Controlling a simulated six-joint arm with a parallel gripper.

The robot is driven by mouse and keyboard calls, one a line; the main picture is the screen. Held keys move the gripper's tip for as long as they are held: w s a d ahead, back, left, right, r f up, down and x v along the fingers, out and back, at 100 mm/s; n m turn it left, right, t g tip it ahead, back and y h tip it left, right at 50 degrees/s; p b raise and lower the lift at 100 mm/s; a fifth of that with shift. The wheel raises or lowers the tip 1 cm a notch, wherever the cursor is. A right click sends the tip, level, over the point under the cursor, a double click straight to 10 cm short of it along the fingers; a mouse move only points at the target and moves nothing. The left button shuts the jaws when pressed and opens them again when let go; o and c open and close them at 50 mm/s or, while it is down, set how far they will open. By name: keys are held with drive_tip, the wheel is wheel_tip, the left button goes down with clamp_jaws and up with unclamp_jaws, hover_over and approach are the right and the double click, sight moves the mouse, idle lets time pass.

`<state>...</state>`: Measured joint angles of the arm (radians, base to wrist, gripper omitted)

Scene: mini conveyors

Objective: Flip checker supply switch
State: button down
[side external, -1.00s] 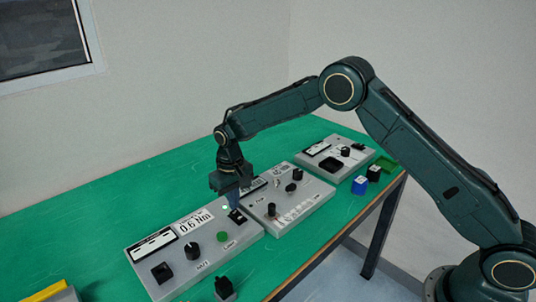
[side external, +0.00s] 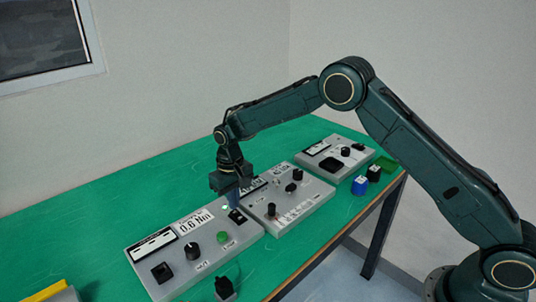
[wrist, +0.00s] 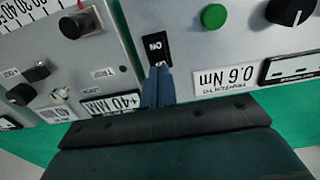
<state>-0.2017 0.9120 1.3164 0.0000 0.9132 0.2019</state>
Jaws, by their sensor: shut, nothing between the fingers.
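The checker supply switch, a small black rocker (wrist: 155,44) with white "ON" lettering, sits on the grey panel (wrist: 185,20) that carries the 0.6 Nm display. In the side view the switch (side external: 237,216) is at that panel's right end. My gripper (wrist: 159,70) has its blue fingers together, with nothing between them. The fingertips are at the near edge of the switch in the wrist view; I cannot tell whether they touch it. In the side view my gripper (side external: 233,206) points down just above the switch. Which way the rocker is tipped is unclear.
The same panel has a green button (side external: 223,237) and a black knob (side external: 192,250). A second panel (side external: 312,196) with knobs stands close on the right, a third (side external: 333,160) behind it. A blue block (side external: 359,185) lies near the table edge.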

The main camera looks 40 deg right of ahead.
sight(235, 211)
drive_tip(key=shift+f, duration=1)
idle(1.2)
drive_tip(key=shift+r, duration=3.55)
drive_tip(key=shift+r, duration=0.1)
